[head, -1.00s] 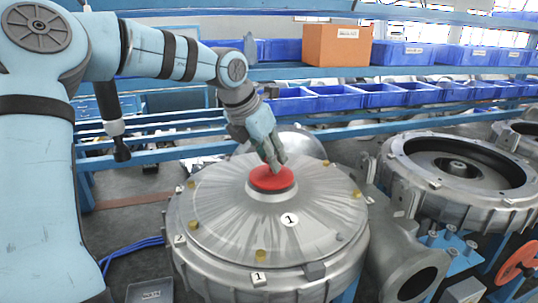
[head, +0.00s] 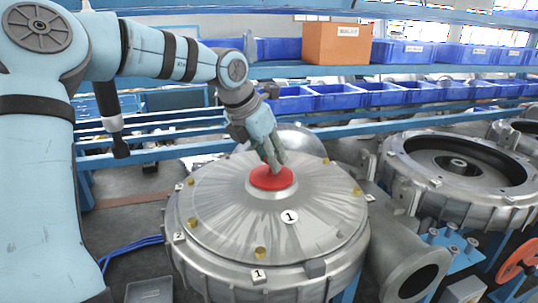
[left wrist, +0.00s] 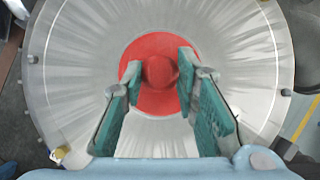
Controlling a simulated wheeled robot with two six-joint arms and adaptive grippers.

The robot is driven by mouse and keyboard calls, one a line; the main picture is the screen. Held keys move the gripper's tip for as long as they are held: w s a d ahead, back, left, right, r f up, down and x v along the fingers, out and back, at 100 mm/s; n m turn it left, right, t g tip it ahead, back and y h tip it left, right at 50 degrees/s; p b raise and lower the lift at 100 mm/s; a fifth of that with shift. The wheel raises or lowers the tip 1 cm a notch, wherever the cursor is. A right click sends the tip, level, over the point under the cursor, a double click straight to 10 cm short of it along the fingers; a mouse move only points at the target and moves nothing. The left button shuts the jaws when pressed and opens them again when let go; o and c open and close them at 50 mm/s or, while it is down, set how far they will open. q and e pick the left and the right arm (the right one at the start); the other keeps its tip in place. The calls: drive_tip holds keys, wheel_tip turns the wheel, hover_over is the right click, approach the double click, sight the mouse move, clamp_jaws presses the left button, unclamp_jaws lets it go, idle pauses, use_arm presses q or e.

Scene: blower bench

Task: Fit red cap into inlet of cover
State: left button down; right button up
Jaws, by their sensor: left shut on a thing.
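The red cap (head: 268,179) is at the central inlet of the round grey metal cover (head: 220,220), which bears a "1" label. In the left wrist view the red cap (left wrist: 148,104) shows as a disc with a round knob, centred on the cover (left wrist: 230,60). My left gripper (head: 274,168) comes down from above, and its teal fingers (left wrist: 158,80) are shut on the cap's knob. The cap looks level and covers the inlet opening. Whether it is fully seated cannot be told. My right gripper is not in view.
A second blower housing (head: 455,170), open at the top, stands to the right. A grey pipe flange (head: 415,280) and a red handwheel (head: 517,262) are at the lower right. Blue bins (head: 380,95) and an orange box (head: 337,43) line the shelves behind.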

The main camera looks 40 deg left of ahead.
use_arm(q)
drive_tip(key=c, duration=1.2)
unclamp_jaws()
drive_tip(key=shift+r, duration=0.1)
drive_tip(key=v, duration=0.7)
drive_tip(key=shift+s+r, duration=0.15)
drive_tip(key=shift+r, duration=0.05)
drive_tip(key=shift+f, duration=0.1)
